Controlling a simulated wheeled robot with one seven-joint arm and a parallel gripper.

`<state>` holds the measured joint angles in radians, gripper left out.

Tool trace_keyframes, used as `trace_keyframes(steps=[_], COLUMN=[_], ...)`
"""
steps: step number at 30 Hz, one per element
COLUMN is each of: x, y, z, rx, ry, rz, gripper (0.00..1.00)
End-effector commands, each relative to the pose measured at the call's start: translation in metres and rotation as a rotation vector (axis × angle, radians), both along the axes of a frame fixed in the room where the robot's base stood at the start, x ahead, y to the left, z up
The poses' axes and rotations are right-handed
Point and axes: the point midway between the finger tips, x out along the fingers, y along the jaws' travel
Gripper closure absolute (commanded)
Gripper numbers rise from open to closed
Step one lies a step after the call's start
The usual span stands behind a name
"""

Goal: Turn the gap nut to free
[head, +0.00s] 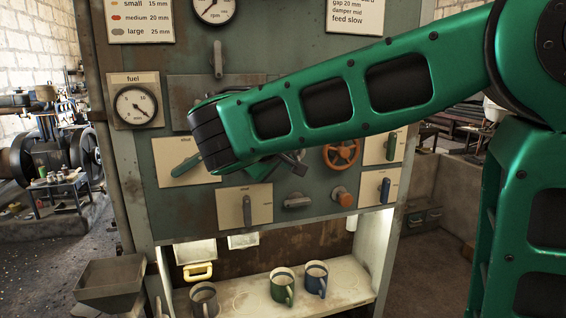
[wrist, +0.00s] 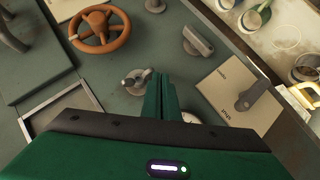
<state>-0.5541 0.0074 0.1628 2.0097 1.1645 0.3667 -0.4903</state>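A small metal wing nut (wrist: 136,81), which I take to be the gap nut, sits on the green panel (wrist: 60,110). In the wrist view it is just left of my fingertips, one wing reaching close to them; I cannot tell if they touch. In the head view, a grey wing (head: 293,164) shows at the lower edge of my arm, the rest being hidden. My gripper (wrist: 161,76) has its two green fingers together, with nothing visible between them. In the head view my gripper (head: 262,168) is mostly hidden behind my arm. I see no label for the nut.
An orange handwheel (head: 341,154), a grey handle (head: 298,201) and an orange-ended knob (head: 342,196) are close by on the panel. A lever on a cream plate (head: 231,207) is below. Mugs (head: 283,286) stand on the shelf under the panel.

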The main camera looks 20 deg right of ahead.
Motion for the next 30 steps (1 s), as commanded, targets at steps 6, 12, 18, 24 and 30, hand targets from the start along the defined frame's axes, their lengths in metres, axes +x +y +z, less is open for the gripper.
trace_keyframes(steps=[6, 12, 18, 24, 30], x=[-0.0002, -0.0004, -0.0004, -0.0004, -0.0003], y=[-0.0024, -0.0035, -0.0038, -0.0037, -0.0037], z=[-0.0056, -0.0079, -0.0087, -0.0088, -0.0087], rx=[-0.001, 0.0, 0.0, 0.0, 0.0], ry=[0.002, 0.001, 0.001, 0.001, 0.0], rz=[-0.001, -0.001, -0.001, -0.001, 0.0], gripper=[1.0, 1.0, 1.0, 1.0, 1.0])
